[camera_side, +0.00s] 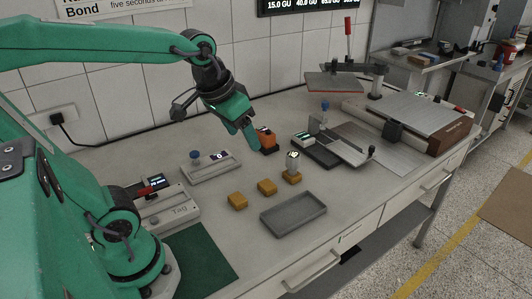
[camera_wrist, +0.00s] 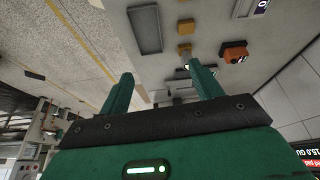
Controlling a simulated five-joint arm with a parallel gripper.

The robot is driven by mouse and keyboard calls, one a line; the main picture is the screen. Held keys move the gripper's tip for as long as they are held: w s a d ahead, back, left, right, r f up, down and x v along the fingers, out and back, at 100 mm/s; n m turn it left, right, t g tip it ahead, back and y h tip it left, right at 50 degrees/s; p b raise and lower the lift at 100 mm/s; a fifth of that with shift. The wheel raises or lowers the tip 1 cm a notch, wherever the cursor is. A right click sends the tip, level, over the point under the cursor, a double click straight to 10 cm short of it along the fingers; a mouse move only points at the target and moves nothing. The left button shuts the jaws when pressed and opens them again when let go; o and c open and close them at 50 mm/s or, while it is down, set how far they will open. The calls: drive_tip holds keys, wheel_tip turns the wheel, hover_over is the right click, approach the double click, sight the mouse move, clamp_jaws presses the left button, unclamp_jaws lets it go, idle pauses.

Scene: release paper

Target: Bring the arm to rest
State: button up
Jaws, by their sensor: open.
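My gripper (camera_side: 251,137) is green and hangs from the raised arm over the back middle of the bench. In the wrist view my gripper (camera_wrist: 165,82) has its two fingers wide apart, with nothing between them. In the side view its fingertips appear close to an orange device (camera_side: 267,140); I cannot tell the gap. The orange device also shows in the wrist view (camera_wrist: 233,51), to the right of the fingers.
Yellow blocks (camera_side: 237,201) lie behind a grey tray (camera_side: 293,215) on the bench. Testers (camera_side: 211,168) stand at left, and a device with a blue knob (camera_side: 322,145) at right. A large plate machine (camera_side: 410,115) fills the far right. The bench's front edge is near the tray.

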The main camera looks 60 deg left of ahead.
drive_tip(key=s+d+f+m+t, duration=0.1)
drive_tip(key=s, duration=0.5)
drive_tip(key=shift+f, duration=0.2)
